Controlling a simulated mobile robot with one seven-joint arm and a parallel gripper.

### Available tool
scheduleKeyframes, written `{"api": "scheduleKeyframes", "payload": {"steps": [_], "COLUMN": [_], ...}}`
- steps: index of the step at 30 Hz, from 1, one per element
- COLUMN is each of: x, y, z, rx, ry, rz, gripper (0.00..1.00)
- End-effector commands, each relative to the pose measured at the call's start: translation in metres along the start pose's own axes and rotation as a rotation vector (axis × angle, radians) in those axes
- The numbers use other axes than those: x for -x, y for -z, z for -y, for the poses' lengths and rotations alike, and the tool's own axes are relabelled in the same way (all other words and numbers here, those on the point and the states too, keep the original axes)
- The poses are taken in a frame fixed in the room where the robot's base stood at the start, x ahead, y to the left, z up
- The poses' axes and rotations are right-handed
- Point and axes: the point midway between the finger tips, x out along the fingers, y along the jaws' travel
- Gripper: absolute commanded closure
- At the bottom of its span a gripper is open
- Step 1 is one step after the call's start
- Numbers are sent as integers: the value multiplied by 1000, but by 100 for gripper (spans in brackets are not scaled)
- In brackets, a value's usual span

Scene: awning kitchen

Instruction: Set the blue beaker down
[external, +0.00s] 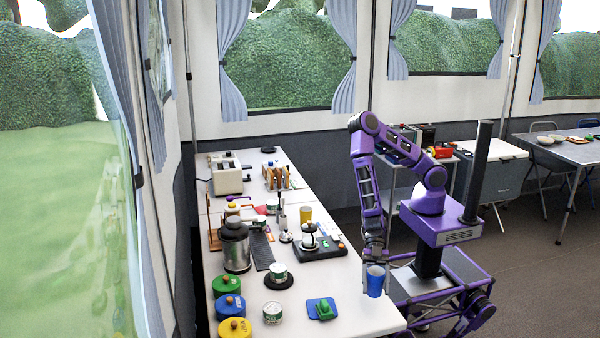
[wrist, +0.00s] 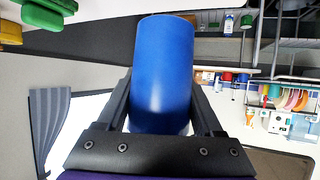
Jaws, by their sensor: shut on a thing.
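The blue beaker (external: 375,281) is in my gripper (external: 374,262), near the right front edge of the white table (external: 350,318). In the wrist view the blue beaker (wrist: 163,75) fills the middle, with a finger of my gripper (wrist: 163,112) on each side of it. The gripper is shut on it. In the external view the beaker looks upright. Whether its base touches the table or hangs beside the edge, I cannot tell.
A blue pad with a green object (external: 322,308) lies left of the beaker. White-green tins (external: 272,312), coloured lidded pots (external: 229,306), a grey canister (external: 235,246) and a scale (external: 318,246) stand further left and back. Bare tabletop shows around the pad.

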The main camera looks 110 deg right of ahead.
Motion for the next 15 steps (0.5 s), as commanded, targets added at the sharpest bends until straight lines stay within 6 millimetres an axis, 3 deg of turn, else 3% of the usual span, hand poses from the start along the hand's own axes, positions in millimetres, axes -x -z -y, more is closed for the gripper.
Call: {"api": "scheduleKeyframes", "payload": {"steps": [15], "x": [-25], "y": [-52], "z": [0], "rx": [-1], "ry": [0], "rz": [0], "gripper": [86]}}
